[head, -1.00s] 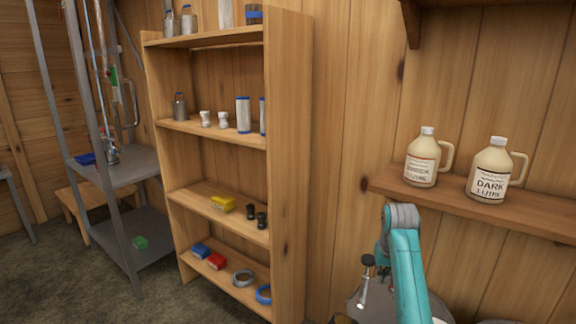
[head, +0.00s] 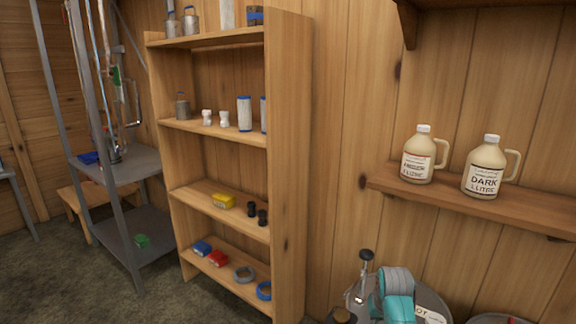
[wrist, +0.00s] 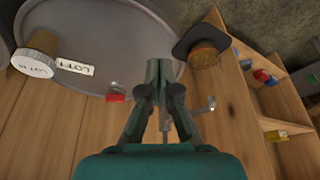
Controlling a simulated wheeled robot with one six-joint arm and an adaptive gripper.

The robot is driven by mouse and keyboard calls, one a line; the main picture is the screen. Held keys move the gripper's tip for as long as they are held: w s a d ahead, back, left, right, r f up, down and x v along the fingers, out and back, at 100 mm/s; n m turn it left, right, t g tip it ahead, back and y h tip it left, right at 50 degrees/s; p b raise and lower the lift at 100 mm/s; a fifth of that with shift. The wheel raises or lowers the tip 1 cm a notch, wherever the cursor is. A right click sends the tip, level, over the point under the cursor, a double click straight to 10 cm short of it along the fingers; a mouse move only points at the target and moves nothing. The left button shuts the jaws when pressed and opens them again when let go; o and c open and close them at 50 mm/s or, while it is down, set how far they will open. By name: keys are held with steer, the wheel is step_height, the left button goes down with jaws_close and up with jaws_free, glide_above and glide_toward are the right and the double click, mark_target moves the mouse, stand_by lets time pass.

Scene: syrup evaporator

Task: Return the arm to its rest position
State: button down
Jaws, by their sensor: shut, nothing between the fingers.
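My gripper (wrist: 165,72) shows in the wrist view, its dark fingers together with nothing between them. It is over or in front of a large grey round drum top (wrist: 110,25); I cannot tell how far apart they are. My teal arm (head: 398,305) shows in the head view only as a folded grey and teal part at the bottom edge, right of the middle. The gripper itself is not visible in the head view.
Two syrup jugs (head: 418,158) (head: 485,170) stand on a wall shelf (head: 470,205). An open wooden shelf unit (head: 290,160) stands left. In the wrist view, a brown-and-white jar (wrist: 38,57), a red piece (wrist: 115,97) and a dark-brimmed brown object (wrist: 203,52) are near the gripper.

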steer(key=s+a+f+t, duration=0.1)
steer(key=s+a+f, duration=0.1)
steer(key=s+f, duration=0.55)
steer(key=s+a+f+t, duration=0.15)
steer(key=s+f, duration=0.35)
steer(key=s, duration=0.6)
steer(key=s+a+f+t, duration=0.1)
steer(key=s+f+t, duration=0.3)
steer(key=s, duration=0.7)
steer(key=s+a+r, duration=0.1)
steer(key=s+r, duration=0.1)
steer(key=s, duration=0.9)
steer(key=s+a+r+n+t, duration=0.1)
steer(key=s+r+t, duration=0.3)
steer(key=s+r, duration=1.4)
step_height(320, 180, up, 3)
steer(key=shift+s+a+f, duration=0.1)
steer(key=shift+s+a, duration=0.15)
steer(key=shift+t, duration=0.25)
